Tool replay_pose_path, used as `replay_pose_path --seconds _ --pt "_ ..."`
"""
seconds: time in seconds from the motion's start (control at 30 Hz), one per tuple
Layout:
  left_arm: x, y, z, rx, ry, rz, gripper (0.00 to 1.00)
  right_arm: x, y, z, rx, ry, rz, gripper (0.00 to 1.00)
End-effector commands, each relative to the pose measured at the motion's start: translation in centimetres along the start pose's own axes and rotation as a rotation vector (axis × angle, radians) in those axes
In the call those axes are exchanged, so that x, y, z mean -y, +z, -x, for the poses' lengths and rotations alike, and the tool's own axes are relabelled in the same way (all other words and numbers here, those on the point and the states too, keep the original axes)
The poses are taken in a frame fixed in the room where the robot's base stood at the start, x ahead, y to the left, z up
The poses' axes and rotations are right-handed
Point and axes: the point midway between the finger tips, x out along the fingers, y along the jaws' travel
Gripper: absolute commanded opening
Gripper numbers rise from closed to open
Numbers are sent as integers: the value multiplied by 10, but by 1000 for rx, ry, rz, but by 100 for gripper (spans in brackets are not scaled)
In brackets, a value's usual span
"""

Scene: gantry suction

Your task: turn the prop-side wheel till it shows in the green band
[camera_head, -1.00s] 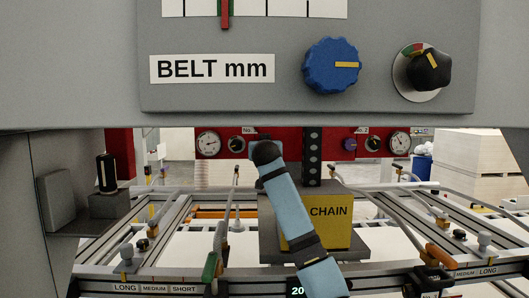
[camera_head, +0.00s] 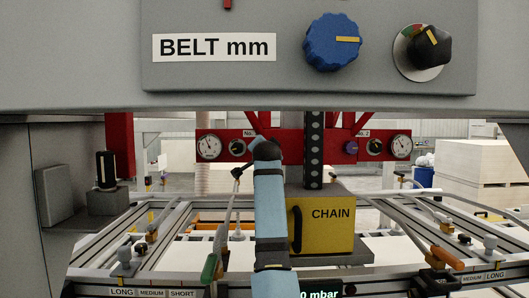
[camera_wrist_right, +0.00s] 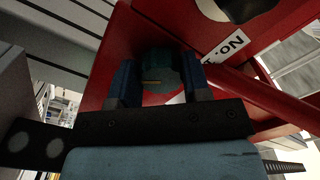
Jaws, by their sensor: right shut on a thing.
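In the right wrist view my right gripper (camera_wrist_right: 158,68) is shut on a round dark teal wheel (camera_wrist_right: 161,76) with a short pale mark, on a red panel. In the head view my light blue right arm (camera_head: 270,215) reaches up to the red beam (camera_head: 287,146), and hides the held wheel and gripper there. The beam carries the No. 1 gauge (camera_head: 208,148) at left and the No. 2 gauge (camera_head: 401,146) at right. The needles and bands are too small to read. My left gripper is out of view.
A grey panel with a blue knob (camera_head: 333,42) and a black selector (camera_head: 430,46) hangs close overhead. A yellow CHAIN box (camera_head: 322,225) stands right beside my arm in the picture. Frame rails with clamps (camera_head: 445,257) spread below on both sides.

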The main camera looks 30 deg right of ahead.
Motion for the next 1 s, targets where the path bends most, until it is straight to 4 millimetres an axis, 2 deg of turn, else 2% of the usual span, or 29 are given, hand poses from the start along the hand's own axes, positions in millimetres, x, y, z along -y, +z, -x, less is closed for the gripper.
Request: replay_pose_path --seconds 0.3,0.7,0.73,0.8,0.83,1.0 --pt "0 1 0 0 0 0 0 0 0 0 1 1 -67 20" --pt "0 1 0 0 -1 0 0 0 0 0 0 0 -70 20" --pt "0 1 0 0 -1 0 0 0 0 0 0 0 -70 51" --pt "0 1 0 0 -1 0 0 0 0 0 0 0 -70 67" --pt "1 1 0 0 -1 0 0 0 0 0 0 0 -70 69" --pt "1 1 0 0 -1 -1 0 0 0 0 0 0 -70 69"
